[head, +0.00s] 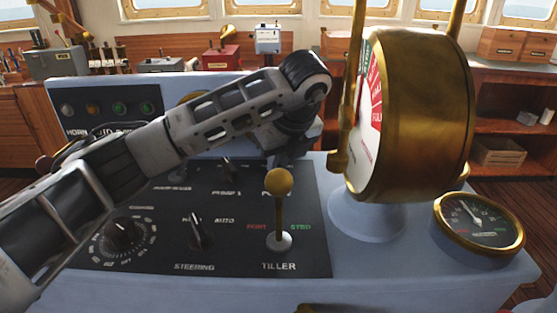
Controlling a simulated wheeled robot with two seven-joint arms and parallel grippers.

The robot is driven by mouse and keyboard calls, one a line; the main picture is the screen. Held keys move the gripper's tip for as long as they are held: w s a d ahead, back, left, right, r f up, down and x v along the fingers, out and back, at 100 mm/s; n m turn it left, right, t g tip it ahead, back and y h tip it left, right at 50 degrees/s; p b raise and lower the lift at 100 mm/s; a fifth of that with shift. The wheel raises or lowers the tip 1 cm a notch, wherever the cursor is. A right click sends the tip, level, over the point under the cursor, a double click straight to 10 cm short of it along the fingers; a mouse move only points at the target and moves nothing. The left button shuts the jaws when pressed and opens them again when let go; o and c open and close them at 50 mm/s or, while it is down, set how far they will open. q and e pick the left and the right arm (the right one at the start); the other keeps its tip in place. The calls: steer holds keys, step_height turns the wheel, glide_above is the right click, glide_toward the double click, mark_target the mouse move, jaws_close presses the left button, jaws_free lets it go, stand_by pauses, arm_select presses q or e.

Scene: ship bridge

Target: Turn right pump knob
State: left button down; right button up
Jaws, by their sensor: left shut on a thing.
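The grey console's black panel (150,225) carries a row of knobs at its back edge. One black pump knob (228,168) shows above a label that seems to read "PUMP 1". My left arm reaches over the panel from the left and bends down. My left gripper (281,160) points down at the panel's back right, just behind the brass ball of the tiller lever (280,205). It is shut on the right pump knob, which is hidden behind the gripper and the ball. My right gripper is not in view.
A large brass telegraph (425,115) stands close to the right of my left gripper. A round brass-rimmed gauge (478,222) is at the far right. The steering knob (197,232) and a dial knob (122,234) sit nearer on the panel, under and beside my arm.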

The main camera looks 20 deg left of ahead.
arm_select(q)
steer(key=c, duration=1.5)
jaws_free()
steer(key=shift+o, duration=0.2)
steer(key=shift+r, duration=0.15)
steer(key=v, duration=0.6)
steer(key=shift+r+p, duration=0.15)
steer(key=shift+p, duration=0.15)
steer(key=shift+s+d+r, duration=0.25)
steer(key=shift+r, duration=0.2)
steer(key=shift+f, duration=0.1)
